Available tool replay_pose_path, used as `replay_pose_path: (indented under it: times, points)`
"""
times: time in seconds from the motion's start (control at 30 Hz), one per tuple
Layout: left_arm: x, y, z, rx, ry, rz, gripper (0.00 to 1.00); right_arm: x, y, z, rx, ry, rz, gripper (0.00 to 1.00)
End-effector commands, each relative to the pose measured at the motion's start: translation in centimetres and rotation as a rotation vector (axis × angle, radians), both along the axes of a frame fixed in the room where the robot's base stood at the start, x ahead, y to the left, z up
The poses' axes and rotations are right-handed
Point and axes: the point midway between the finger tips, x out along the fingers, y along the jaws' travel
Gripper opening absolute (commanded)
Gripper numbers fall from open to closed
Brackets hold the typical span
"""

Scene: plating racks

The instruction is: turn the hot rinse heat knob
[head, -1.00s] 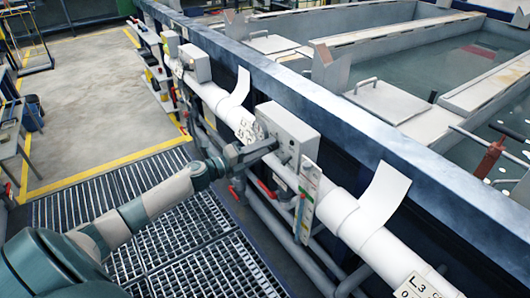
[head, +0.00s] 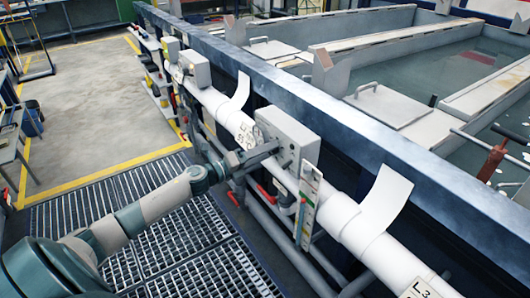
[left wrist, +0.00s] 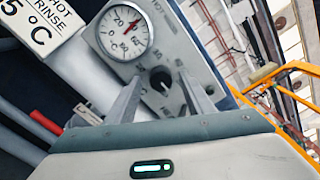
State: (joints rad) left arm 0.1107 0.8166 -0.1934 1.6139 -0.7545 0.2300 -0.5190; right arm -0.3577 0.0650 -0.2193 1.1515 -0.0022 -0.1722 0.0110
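The heat knob (left wrist: 160,79) is a dark round knob on the face of a grey control box, below a round white dial gauge with a red needle (left wrist: 126,29). The box (head: 289,133) is mounted by the white pipe in the head view. My left gripper (head: 275,148) reaches the box face from the left and hides part of it. In the left wrist view my left gripper (left wrist: 162,97) is open, one finger on each side of the knob. A gap shows between knob and fingers; I cannot tell their depth. My right gripper is not in view.
A "HOT RINSE" sign (left wrist: 42,24) hangs beside the box. A white pipe (head: 340,215) with red-handled valves below runs along the tank wall. Liquid-filled tanks (head: 400,75) lie behind the wall. Grating (head: 170,250) covers the floor, with open floor (head: 95,105) at left.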

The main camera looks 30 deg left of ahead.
Motion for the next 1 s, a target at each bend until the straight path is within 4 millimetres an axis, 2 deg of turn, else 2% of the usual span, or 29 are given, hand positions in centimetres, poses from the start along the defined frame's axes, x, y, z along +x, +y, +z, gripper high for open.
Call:
replay_pose_path:
  times: [0.47, 0.67, 1.0]
  points:
    - [-0.5, 0.2, 0.0, -0.001, -0.001, 0.0, 0.47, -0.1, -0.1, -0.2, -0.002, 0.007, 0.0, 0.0]
    - [-2.0, 0.9, -0.1, -0.001, 0.0, 0.001, 0.47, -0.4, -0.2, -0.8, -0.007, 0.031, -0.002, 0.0]
    - [-6.0, 2.5, -0.2, -0.001, 0.001, 0.001, 0.47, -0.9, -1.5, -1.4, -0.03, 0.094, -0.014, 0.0]
